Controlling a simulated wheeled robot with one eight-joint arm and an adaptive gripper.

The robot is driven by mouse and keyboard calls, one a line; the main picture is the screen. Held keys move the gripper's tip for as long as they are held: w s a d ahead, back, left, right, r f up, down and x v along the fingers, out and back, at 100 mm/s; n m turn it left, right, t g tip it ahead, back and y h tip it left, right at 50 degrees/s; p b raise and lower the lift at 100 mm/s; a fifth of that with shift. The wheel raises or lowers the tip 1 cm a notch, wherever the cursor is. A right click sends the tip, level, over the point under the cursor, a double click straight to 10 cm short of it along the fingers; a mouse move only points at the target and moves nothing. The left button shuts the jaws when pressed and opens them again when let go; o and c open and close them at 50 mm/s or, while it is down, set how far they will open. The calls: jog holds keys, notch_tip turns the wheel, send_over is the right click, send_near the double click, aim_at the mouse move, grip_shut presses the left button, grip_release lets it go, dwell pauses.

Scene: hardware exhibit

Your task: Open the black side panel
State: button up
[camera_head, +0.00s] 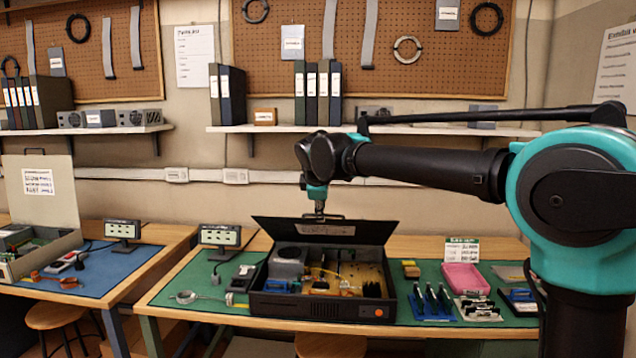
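A black computer case (335,308) lies on the green mat of the right workbench, with its inside showing. Its black side panel (375,232) stands tilted up along the far edge of the case, with a pale label (326,230) on it. My arm reaches in from the right, and my gripper (320,212) points down at the middle of the panel's upper edge. The gripper overlaps that edge in the picture. It is too small to tell whether its fingers hold the panel.
A shelf (270,128) with binders hangs behind.

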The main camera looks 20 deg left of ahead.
jog(key=v, duration=1.8)
jog(key=shift+s, duration=0.4)
dwell(1.0)
jog(key=shift+d, duration=0.1)
